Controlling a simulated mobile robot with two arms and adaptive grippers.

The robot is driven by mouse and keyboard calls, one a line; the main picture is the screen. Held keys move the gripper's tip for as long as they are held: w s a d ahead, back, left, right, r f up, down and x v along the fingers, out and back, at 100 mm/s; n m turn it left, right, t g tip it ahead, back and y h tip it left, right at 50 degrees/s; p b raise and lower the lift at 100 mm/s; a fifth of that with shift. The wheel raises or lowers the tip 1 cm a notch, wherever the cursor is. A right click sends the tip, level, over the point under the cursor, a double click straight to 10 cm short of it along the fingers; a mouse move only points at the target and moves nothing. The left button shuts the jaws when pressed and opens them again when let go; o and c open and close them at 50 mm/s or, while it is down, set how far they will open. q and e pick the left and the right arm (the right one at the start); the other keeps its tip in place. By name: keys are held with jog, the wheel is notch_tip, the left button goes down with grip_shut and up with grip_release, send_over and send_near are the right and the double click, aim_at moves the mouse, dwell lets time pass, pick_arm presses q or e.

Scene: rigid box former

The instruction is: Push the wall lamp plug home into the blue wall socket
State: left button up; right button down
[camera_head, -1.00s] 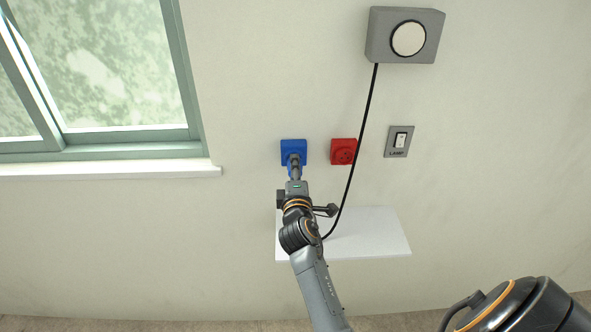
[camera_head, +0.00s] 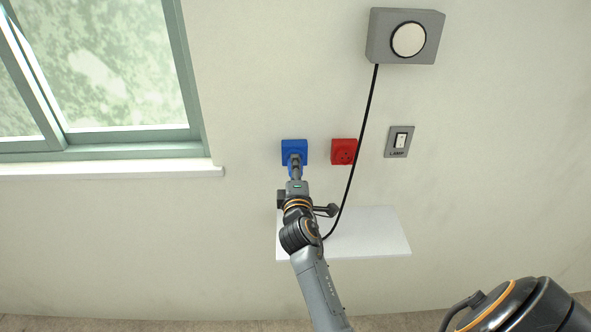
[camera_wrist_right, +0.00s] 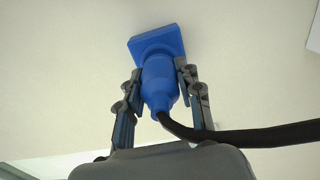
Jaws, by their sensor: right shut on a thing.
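The blue wall socket (camera_head: 294,146) is on the wall, left of the red socket. My right gripper (camera_head: 295,168) is in front of it. In the right wrist view the gripper (camera_wrist_right: 160,95) is shut on the blue plug (camera_wrist_right: 160,85), one finger on each side. The plug's front meets the square blue socket (camera_wrist_right: 157,45), with no clear gap between them. I cannot tell how deep it sits. The black cord (camera_wrist_right: 245,136) leaves the back of the plug to the right. The wall lamp (camera_head: 405,36) is at the upper right. My left gripper is not in view.
A red socket (camera_head: 343,151) is right of the blue one, with the lamp switch (camera_head: 398,141) beyond it. The lamp's cord (camera_head: 363,130) hangs past the red socket. A white shelf (camera_head: 370,235) is below. A window (camera_head: 100,75) is at the left.

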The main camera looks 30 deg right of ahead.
jog(key=shift+w+d, duration=0.25)
jog(key=shift+w, duration=0.2)
dwell(0.5)
jog(key=c, duration=0.8)
grip_release()
jog(key=shift+s, duration=0.1)
